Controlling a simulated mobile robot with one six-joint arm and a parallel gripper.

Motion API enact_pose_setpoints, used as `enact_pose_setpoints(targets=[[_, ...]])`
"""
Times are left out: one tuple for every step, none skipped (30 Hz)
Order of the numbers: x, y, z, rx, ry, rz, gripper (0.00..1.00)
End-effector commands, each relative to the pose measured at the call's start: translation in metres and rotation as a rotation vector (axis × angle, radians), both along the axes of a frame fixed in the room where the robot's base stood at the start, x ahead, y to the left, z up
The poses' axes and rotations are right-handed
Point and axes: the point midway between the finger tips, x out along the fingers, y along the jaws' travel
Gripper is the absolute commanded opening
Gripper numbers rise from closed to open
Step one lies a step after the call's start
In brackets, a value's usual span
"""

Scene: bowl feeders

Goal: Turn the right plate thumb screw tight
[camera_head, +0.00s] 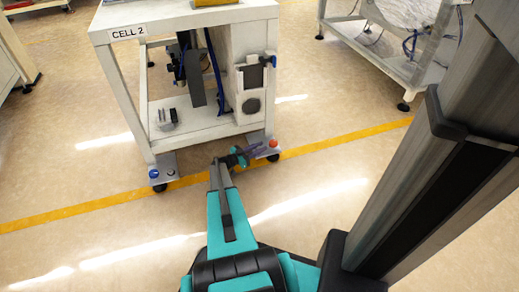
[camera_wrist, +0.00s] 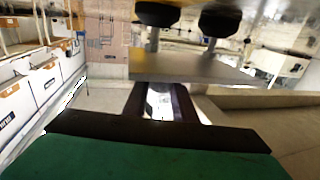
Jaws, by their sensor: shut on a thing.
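The right foot plate (camera_head: 257,136) sits under the near right leg of the CELL 2 stand, with a red knob (camera_head: 273,143) at its outer end. My gripper (camera_head: 257,148) is low at the near edge of this plate, left of the red knob. In the wrist view the two dark fingers of my gripper (camera_wrist: 160,92) reach to the edge of the grey plate (camera_wrist: 190,68). They are shut on the right plate thumb screw, which is mostly hidden between the fingers and by the plate.
The CELL 2 stand (camera_head: 186,15) rises just behind my gripper. Its left foot plate (camera_head: 165,165) carries a blue knob (camera_head: 154,173). A yellow floor line (camera_head: 330,140) runs past the feet. Another stand (camera_head: 385,45) is at the upper right. Open floor lies to the left.

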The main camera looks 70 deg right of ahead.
Motion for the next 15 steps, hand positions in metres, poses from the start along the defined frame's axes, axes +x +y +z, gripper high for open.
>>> enact_pose_setpoints(targets=[[0.0047, -0.0003, 0.0001, 0.000, -0.001, 0.009, 0.02], [0.0047, -0.0003, 0.0002, 0.000, -0.001, 0.009, 0.02], [0.0046, -0.0004, 0.0002, 0.000, -0.001, 0.009, 0.02], [0.0047, -0.0005, 0.0002, 0.000, -0.001, 0.009, 0.02], [0.0047, -0.0005, 0.0002, 0.000, -0.001, 0.010, 0.02], [0.0048, -0.0005, 0.0002, 0.000, -0.001, 0.010, 0.02], [0.0048, -0.0005, 0.0003, 0.000, -0.001, 0.010, 0.02], [0.0048, -0.0005, 0.0003, 0.000, -0.001, 0.010, 0.29], [0.0046, -0.0005, 0.0004, 0.000, -0.001, 0.009, 0.36], [0.0042, -0.0005, 0.0003, 0.000, -0.001, 0.009, 0.41], [0.0038, -0.0005, 0.0004, 0.000, -0.001, 0.008, 0.43], [0.0033, -0.0005, 0.0003, 0.000, -0.001, 0.007, 0.43], [0.0029, -0.0005, 0.0003, 0.000, -0.001, 0.006, 0.43], [0.0026, -0.0005, 0.0003, 0.000, -0.001, 0.006, 0.43], [0.0023, -0.0005, 0.0003, 0.000, -0.001, 0.005, 0.43]])
